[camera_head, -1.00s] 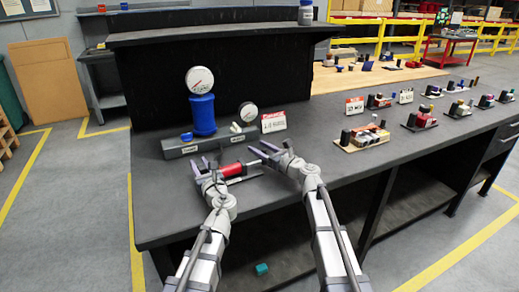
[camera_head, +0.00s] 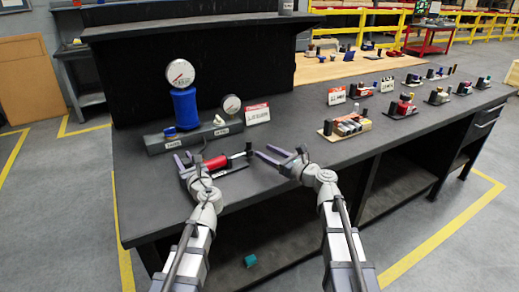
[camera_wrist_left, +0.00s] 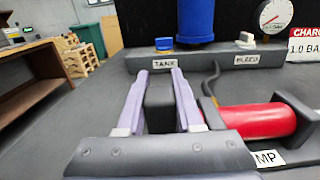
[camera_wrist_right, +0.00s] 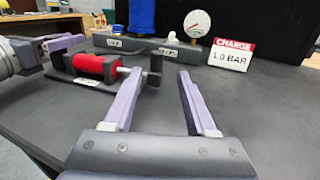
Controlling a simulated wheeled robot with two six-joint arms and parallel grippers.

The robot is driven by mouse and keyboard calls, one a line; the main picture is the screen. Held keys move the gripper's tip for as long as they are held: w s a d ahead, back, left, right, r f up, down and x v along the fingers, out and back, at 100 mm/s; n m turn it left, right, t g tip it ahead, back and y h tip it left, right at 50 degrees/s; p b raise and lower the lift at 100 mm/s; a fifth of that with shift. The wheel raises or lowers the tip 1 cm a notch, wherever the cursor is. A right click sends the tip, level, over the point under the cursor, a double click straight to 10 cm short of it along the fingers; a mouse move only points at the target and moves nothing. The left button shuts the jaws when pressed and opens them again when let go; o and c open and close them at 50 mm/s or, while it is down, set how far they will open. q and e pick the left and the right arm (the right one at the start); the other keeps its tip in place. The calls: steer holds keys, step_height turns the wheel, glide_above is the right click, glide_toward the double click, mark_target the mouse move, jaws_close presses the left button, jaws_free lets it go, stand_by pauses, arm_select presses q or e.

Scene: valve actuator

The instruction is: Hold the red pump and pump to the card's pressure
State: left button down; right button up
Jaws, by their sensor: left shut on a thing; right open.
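The red pump (camera_head: 217,162) lies on its side on a dark base at the front left of the bench. My left gripper (camera_head: 188,160) is shut on the dark block (camera_wrist_left: 159,100) at the pump's left end. The pump's black upright handle (camera_wrist_right: 155,70) is at its right end, on a short visible rod. My right gripper (camera_head: 266,156) is open and empty, just right of the handle and apart from it. The card (camera_wrist_right: 232,54) reads "CHARGE 1.0 BAR". The small white gauge (camera_wrist_right: 197,24) stands beside the card; its reading is too small to tell.
A grey block (camera_head: 195,136) labelled TANK and BLEED stands behind the pump, with a blue tank (camera_head: 185,108) and a larger gauge (camera_head: 180,74) above it. Several small fixtures (camera_head: 345,124) stand to the right.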

steer(key=shift+s+d, duration=0.2)
steer(key=shift+d, duration=0.05)
steer(key=shift+w+d, duration=0.1)
steer(key=shift+w, duration=0.1)
steer(key=shift+c, duration=1.3)
steer(key=d+n+g+y, duration=0.1)
steer(key=w+d+g+y, duration=0.1)
steer(key=w+d+n+g, duration=0.1)
steer(key=shift+d+n+y, duration=0.3)
steer(key=shift+d+y, duration=0.05)
steer(key=shift+y, duration=0.05)
steer(key=c, duration=0.5)
steer(key=d+n+g, duration=0.1)
steer(key=d, duration=0.1)
steer(key=d+n+g+y, duration=0.1)
steer(key=d, duration=0.1)
steer(key=d+n+g+y, duration=0.1)
steer(key=g, duration=0.1)
steer(key=shift+s+d, duration=0.4)
jaws_close()
steer(key=shift+s+d+n+g, duration=0.3)
steer(key=shift+s+d+g, duration=0.05)
steer(key=shift+d+g, duration=0.25)
steer(key=shift+a, duration=0.15)
